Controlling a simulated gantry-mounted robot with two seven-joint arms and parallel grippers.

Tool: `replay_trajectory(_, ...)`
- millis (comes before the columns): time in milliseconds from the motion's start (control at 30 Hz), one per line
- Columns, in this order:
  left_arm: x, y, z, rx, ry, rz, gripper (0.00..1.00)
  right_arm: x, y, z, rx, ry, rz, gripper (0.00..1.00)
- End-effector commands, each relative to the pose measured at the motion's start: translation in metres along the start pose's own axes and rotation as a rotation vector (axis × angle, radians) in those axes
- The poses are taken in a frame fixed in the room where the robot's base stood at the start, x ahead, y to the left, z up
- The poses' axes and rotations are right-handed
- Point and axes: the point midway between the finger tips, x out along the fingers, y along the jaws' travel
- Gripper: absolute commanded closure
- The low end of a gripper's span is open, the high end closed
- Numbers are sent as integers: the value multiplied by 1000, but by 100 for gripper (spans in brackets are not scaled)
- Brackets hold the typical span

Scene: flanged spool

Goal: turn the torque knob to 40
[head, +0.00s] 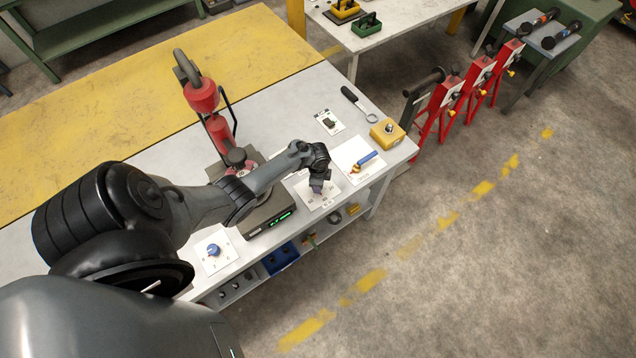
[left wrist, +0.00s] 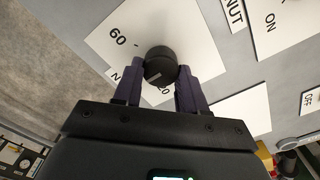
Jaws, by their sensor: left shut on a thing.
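The torque knob (left wrist: 160,62) is a round black knob with a pale mark on its side, standing on a white dial plate (left wrist: 115,38). In the left wrist view "60" shows on the plate at upper left, and another number ending in 0 is partly hidden beside the knob. I cannot tell which value the mark points at. My left gripper (left wrist: 160,68) has its two dark fingers on either side of the knob, shut on it. In the head view my left gripper (head: 318,186) is over the dial plate (head: 309,198) near the bench's front edge, hiding the knob.
On the bench, a blue knob (head: 213,250) sits on a plate at front left. A red-armed machine (head: 202,96) stands behind my arm.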

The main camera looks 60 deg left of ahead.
Motion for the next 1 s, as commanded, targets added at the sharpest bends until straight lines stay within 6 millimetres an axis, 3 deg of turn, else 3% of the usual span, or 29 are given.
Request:
replay_trajectory(67, 0, 0, 0, -1, 0, 0, 89, 0, 0, 0, 0, 0, 0, 57)
replay_trajectory(100, 0, 0, 0, -1, 0, 0, 54, 0, 0, 0, 1, 0, -1, 57)
replay_trajectory(233, 0, 0, 0, -1, 1, 0, 34, 0, -1, 0, 3, 0, -2, 57)
replay_trajectory(667, -8, 0, -1, -1, 2, 0, 33, -4, -2, -2, 9, 1, -7, 57)
replay_trajectory(1000, -62, 0, -1, 0, 2, -2, 33, -19, -1, -7, 8, 1, -6, 57)
